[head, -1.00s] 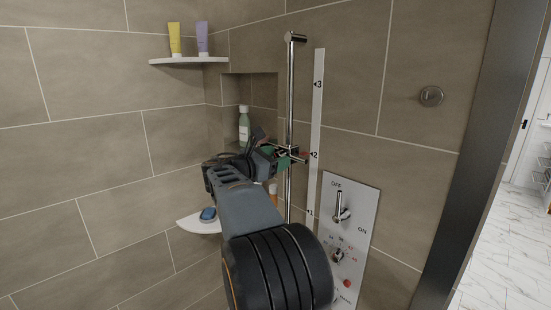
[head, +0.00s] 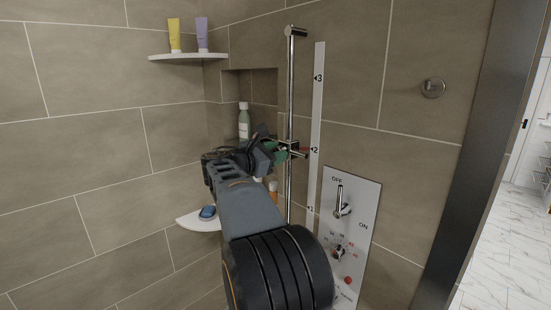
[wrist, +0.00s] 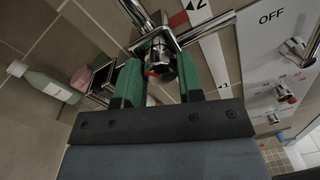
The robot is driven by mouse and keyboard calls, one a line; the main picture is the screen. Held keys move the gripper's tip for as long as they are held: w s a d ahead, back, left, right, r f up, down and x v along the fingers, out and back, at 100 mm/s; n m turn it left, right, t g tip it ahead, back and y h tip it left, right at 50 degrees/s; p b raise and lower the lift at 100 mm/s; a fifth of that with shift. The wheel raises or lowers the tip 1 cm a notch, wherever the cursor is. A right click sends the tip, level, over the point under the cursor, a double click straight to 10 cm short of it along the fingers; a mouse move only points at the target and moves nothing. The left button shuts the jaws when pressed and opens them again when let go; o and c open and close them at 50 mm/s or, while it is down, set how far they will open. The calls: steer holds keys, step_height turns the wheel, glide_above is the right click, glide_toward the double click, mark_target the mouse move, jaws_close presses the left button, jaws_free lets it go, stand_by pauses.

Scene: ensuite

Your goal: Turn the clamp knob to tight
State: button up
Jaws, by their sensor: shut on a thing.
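The clamp knob (wrist: 160,62) is a dark, rounded knob with a red mark, on the chrome slider clamp (wrist: 156,36) of the shower rail. My gripper (wrist: 158,75) has its green fingers on either side of the knob and is shut on it. In the head view my gripper (head: 279,153) is at the clamp, beside the chrome rail (head: 290,90), near the "2" on the white scale strip (head: 317,115). There my gripper and wrist mostly hide the knob. I cannot read a tight or loose marking.
A control panel (head: 351,235) with a lever and dial is on the wall at lower right. A green bottle (head: 244,122) stands in the niche left of the rail. A lower corner shelf (head: 190,221) holds a blue item. Tubes stand on the upper shelf (head: 185,57).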

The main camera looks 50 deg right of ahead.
steer(key=shift+s+f+m+t+b, duration=0.1)
steer(key=shift+m+t+b, duration=0.2)
steer(key=shift+m+b, duration=6.7)
steer(key=shift+m+p, duration=0.65)
steer(key=shift+m, duration=0.25)
steer(key=o, duration=0.9)
steer(key=a, duration=0.4)
steer(key=a+b, duration=0.1)
steer(key=a, duration=0.4)
steer(key=w+a, duration=0.1)
steer(key=a, duration=0.3)
steer(key=shift+a+r+b, duration=0.3)
steer(key=shift+a+r, duration=0.1)
steer(key=shift+w, duration=0.1)
